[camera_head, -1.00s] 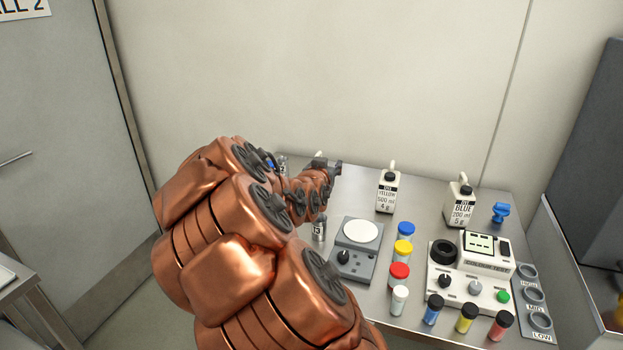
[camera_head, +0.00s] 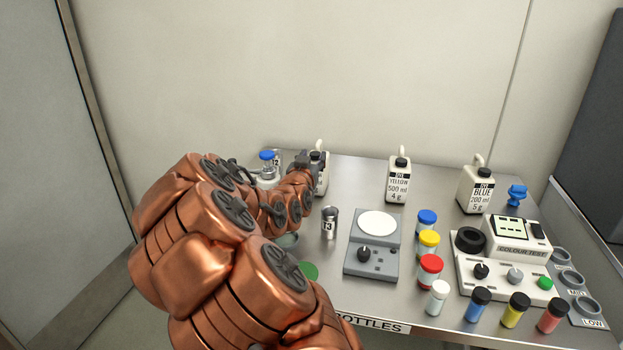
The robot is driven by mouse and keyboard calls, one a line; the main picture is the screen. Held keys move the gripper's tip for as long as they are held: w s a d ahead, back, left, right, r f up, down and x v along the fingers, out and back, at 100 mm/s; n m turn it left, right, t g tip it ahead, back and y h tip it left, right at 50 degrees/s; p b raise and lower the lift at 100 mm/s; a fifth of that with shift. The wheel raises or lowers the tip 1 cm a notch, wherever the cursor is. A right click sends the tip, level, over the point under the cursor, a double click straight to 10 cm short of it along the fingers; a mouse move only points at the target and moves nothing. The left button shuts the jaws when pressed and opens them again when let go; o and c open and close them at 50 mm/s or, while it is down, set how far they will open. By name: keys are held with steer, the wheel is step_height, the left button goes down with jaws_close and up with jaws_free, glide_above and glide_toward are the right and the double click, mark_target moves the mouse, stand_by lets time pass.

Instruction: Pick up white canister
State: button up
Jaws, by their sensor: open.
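A white canister (camera_head: 322,182) with a looped handle stands at the back left of the metal table, partly hidden behind my arm. My gripper (camera_head: 319,158) is at its upper part, in front of the cap area. The fingers are small and dark here, and I cannot tell whether they touch the canister. The label of the canister at my gripper is hidden.
A metal cup marked T3 (camera_head: 329,223) and a grey scale (camera_head: 373,245) stand right of my arm. A blue-capped bottle (camera_head: 268,166) stands left of my gripper. Several capped vials and a colour tester (camera_head: 500,265) fill the right side. A wall closes the back.

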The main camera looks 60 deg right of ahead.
mark_target(317, 147)
steer(key=shift+p+x, duration=0.5)
steer(key=shift+x, duration=1)
steer(key=p+x, duration=0.1)
steer(key=x, duration=0.2)
steer(key=shift+w+d+r, duration=0.1)
steer(key=shift+w+d, duration=0.1)
steer(key=shift+w, duration=0.1)
steer(key=shift+w+d+p, duration=0.2)
steer(key=shift+d+p, duration=0.1)
steer(key=shift+d, duration=0.3)
steer(key=shift+c, duration=0.2)
jaws_close()
